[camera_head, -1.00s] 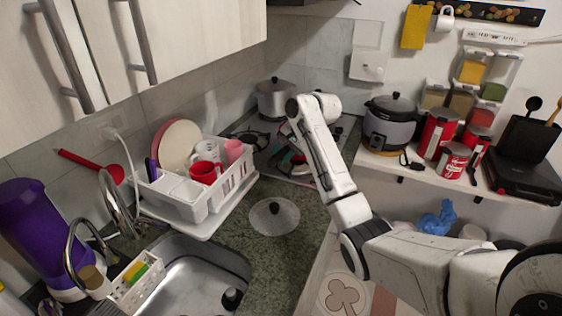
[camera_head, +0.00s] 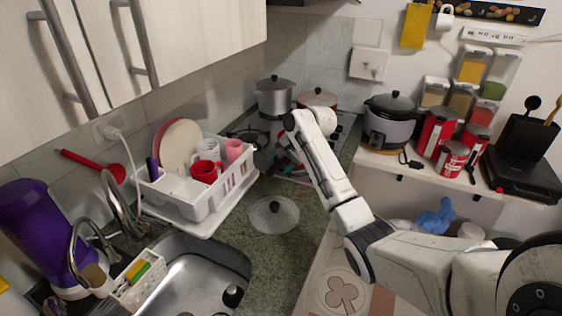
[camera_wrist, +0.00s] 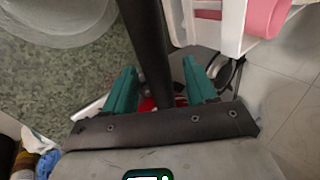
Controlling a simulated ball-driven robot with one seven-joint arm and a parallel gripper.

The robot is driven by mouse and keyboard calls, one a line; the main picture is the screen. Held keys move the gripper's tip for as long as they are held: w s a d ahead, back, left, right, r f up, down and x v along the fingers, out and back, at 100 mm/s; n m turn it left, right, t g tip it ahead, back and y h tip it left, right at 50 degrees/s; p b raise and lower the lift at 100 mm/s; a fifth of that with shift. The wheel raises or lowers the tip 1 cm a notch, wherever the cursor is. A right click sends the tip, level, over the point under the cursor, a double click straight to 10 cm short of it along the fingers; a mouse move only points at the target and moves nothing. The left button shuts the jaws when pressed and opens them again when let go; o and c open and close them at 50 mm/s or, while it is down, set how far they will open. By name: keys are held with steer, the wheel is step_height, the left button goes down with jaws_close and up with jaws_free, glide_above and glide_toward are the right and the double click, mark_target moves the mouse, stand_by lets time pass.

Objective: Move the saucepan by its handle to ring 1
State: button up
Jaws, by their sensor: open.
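My gripper (camera_wrist: 160,66) is open in the wrist view, with one teal finger on each side of a long dark handle (camera_wrist: 150,40), probably the saucepan's. The fingers are not closed on the handle. A small red patch (camera_wrist: 150,103) shows below the handle, between the fingers. In the head view my gripper (camera_head: 284,160) is low over the near part of the stove (camera_head: 346,130). My arm and gripper hide most of the saucepan there. I cannot make out ring 1's number.
A silver pot (camera_head: 275,98) and a brown lidded pot (camera_head: 317,97) stand at the stove's back. A glass lid (camera_head: 274,216) lies on the counter. The white dish rack (camera_head: 215,200) is close on the left, the rice cooker (camera_head: 388,125) on the right.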

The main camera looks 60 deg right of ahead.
steer(key=shift+r, duration=0.1)
steer(key=b+v, duration=0.1)
steer(key=v, duration=1.1)
